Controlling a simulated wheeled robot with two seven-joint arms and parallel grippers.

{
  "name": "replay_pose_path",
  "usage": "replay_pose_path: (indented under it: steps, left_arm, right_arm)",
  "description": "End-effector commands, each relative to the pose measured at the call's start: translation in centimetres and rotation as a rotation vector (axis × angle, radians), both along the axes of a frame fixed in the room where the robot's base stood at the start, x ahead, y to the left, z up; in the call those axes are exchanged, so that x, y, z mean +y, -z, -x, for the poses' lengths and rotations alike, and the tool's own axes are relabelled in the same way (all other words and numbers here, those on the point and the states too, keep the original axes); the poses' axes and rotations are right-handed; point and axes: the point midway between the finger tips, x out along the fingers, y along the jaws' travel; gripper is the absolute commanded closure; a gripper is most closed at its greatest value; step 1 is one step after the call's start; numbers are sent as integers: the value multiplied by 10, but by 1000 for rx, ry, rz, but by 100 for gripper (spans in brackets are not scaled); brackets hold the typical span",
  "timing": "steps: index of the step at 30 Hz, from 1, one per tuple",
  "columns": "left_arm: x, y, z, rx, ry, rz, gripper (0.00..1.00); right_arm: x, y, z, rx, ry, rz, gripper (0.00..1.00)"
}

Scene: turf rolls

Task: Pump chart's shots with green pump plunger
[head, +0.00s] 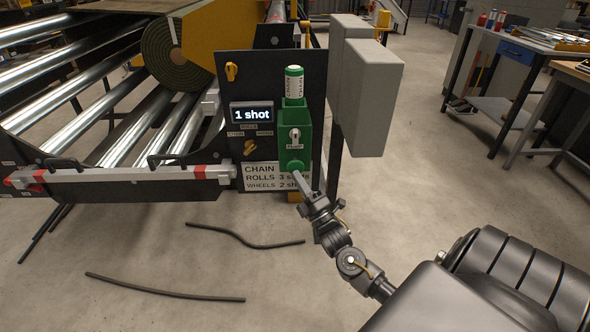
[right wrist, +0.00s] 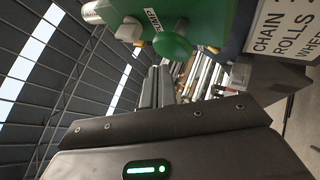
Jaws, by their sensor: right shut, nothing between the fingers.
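The green pump (head: 295,130) is mounted upright on a dark panel (head: 262,75). Its round green plunger knob (head: 294,166) is at its lower front; it also shows in the right wrist view (right wrist: 172,44). My right gripper (head: 297,177) is shut and empty, its tips just below the plunger in the head view; I cannot tell whether they touch. The display (head: 252,113) reads "1 shot". The white chart (head: 262,177) lists chain, rolls 3 and wheels 2; the chain count is hidden behind the pump and gripper. My left gripper is out of view.
Grey boxes (head: 371,95) stand to the right. The roller frame (head: 120,177) is at the left. Dark strips (head: 165,291) lie on the floor.

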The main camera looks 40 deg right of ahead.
Motion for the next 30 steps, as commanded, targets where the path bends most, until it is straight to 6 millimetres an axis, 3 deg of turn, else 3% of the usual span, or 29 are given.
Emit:
replay_pose_path:
  steps: [30]
  left_arm:
    - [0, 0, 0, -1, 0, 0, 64]
  right_arm:
    - [-5, 0, -6, 0, 0, 0, 100]
